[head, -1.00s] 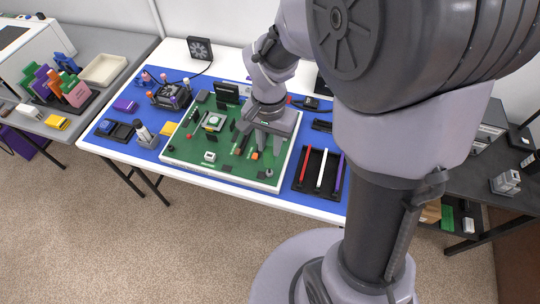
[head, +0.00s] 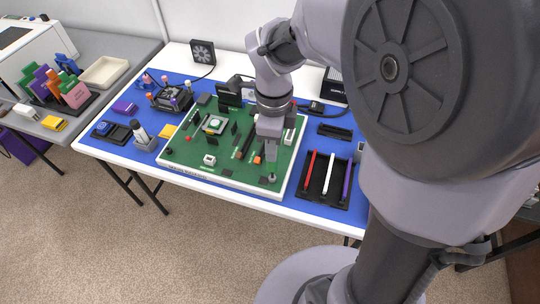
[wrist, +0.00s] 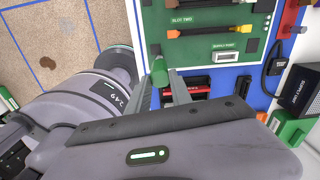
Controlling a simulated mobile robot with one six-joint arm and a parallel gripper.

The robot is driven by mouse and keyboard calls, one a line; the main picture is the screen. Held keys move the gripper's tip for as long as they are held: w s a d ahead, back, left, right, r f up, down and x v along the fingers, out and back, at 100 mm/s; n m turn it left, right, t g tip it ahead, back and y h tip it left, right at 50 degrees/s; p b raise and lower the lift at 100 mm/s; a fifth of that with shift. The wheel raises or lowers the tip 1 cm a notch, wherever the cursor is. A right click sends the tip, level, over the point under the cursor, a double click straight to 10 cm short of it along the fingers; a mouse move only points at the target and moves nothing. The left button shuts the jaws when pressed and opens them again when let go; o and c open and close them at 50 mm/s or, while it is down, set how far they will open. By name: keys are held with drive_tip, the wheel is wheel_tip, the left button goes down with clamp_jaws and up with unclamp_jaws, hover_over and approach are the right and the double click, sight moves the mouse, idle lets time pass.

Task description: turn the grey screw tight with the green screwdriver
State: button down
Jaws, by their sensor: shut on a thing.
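My gripper (head: 269,150) points down over the front right corner of the green board (head: 215,172). In the wrist view my gripper (wrist: 172,88) has its fingers shut on the green screwdriver (wrist: 159,72), whose green handle end shows at the fingertips. The screwdriver is hidden by my gripper in the head view. A small grey post, seemingly the grey screw (head: 272,178), stands at that board corner, just below my fingers. I cannot tell whether the screwdriver tip touches the screw.
A black tray (head: 337,201) with red, white and purple sticks lies right of the board. A black fan (head: 203,53) stands at the back. Small parts and slots cover the board.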

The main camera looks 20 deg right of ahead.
drive_tip(key=m, duration=0.5)
drive_tip(key=c, duration=1.3)
unclamp_jaws()
wheel_tip(320, 180, up, 6)
drive_tip(key=p, duration=0.5)
drive_tip(key=shift+r, duration=0.2)
drive_tip(key=shift+f, duration=0.2)
